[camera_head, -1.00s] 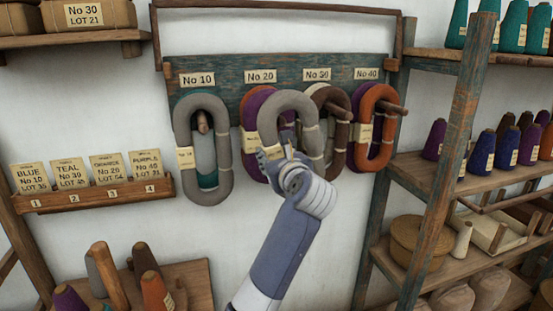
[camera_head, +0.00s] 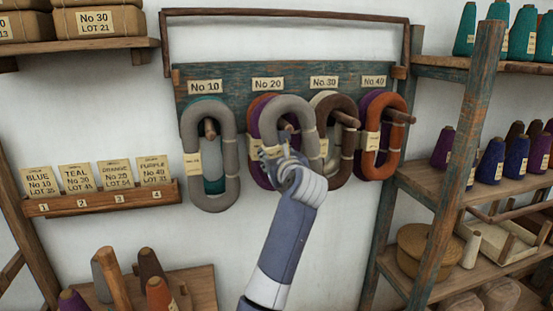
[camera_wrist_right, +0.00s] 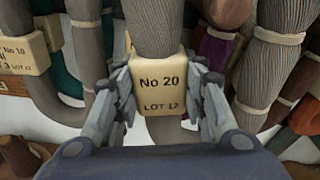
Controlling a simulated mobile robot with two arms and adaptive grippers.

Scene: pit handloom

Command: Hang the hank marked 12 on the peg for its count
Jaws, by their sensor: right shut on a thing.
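My right gripper (camera_head: 280,160) is shut on a grey hank (camera_head: 290,105), at the tag low on its loop. In the right wrist view the fingers (camera_wrist_right: 165,100) flank the tag (camera_wrist_right: 160,82), which reads No 20, with a lot line that looks like LOT 12. The held hank hangs upright in front of the peg under the No 20 label (camera_head: 267,84). The peg end (camera_head: 286,124) shows inside the loop; I cannot tell whether it passes through. A purple and orange hank (camera_head: 255,115) hangs behind it. My left gripper is not in view.
A grey hank (camera_head: 190,130) hangs under No 10, a brown one (camera_head: 345,160) under No 30 and an orange one (camera_head: 396,135) under No 40. The brown hank is close to the held one. A card rack (camera_head: 100,200) is at left, cone shelves (camera_head: 470,190) at right.

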